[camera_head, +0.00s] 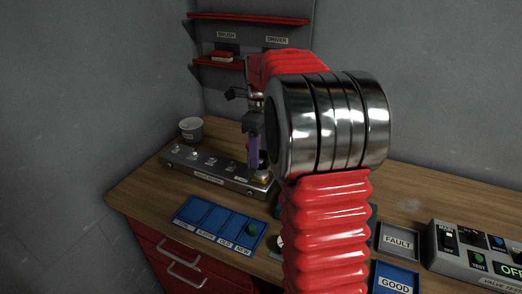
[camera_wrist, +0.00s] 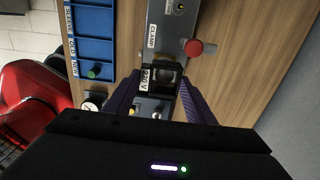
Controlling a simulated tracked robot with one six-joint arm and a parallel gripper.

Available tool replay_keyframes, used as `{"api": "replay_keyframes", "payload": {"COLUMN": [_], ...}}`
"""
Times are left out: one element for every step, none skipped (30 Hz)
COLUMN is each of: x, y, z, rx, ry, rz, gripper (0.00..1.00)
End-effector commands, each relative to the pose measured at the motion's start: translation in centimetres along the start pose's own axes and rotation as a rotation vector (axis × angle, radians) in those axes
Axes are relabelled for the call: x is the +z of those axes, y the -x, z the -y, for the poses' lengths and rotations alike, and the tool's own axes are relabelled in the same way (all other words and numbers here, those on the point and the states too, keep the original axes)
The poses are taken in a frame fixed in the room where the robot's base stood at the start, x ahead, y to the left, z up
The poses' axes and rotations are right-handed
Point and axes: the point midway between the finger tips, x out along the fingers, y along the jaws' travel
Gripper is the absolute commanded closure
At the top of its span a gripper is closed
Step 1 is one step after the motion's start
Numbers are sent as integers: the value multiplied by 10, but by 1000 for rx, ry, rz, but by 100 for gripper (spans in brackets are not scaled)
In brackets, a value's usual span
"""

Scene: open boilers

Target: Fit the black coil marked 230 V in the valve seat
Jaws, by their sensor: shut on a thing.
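My gripper (camera_wrist: 160,92) has its purple fingers shut on the black coil (camera_wrist: 161,75), whose white label reads 230 V in the wrist view. In the head view my gripper (camera_head: 255,150) points down over the right end of the grey metal valve block (camera_head: 205,172); the coil cannot be made out there. The block (camera_wrist: 178,22), with a CLAMP label and a red knob (camera_wrist: 194,48), lies just beyond the coil in the wrist view. The valve seat is not clearly visible, and I cannot tell whether the coil touches it.
A blue tray (camera_head: 205,229) with OLD and NEW compartments lies in front of the block; a green-topped part (camera_head: 251,229) sits in NEW. A cup (camera_head: 191,129) stands behind. FAULT (camera_head: 398,239) and GOOD (camera_head: 396,283) trays and a tester (camera_head: 478,255) reading OFF are at right.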

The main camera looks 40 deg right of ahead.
Motion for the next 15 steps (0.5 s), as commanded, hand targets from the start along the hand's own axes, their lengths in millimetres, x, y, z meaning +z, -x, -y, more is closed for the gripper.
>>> {"api": "replay_keyframes", "payload": {"x": [0, 0, 0, 0, 0, 0, 0, 0, 0, 0, 0, 0, 0, 0, 0], "y": [-2, -3, -4, -5, -6, -7, -8, -9, -10, -10, -11, -11, -11, -11, -11], "z": [0, 0, 0, 0, 0, 0, 0, 0, 0, 0, 0, 0, 0, 0, 0], "rx": [0, 0, 0, 0, 0, 1, 1, 1, 1, 0, 0, 0, 0, 0, 0], "ry": [0, 0, 0, 0, 0, 0, 0, 0, 0, 0, 0, -1, -1, -1, -1], "rz": [0, 0, 0, 0, 0, 0, 0, 0, 0, 0, 0, 0, 0, 0, 0], "gripper": [75, 75, 75, 75, 75, 75, 75, 75, 75, 75, 75, 75, 75, 75, 75]}}
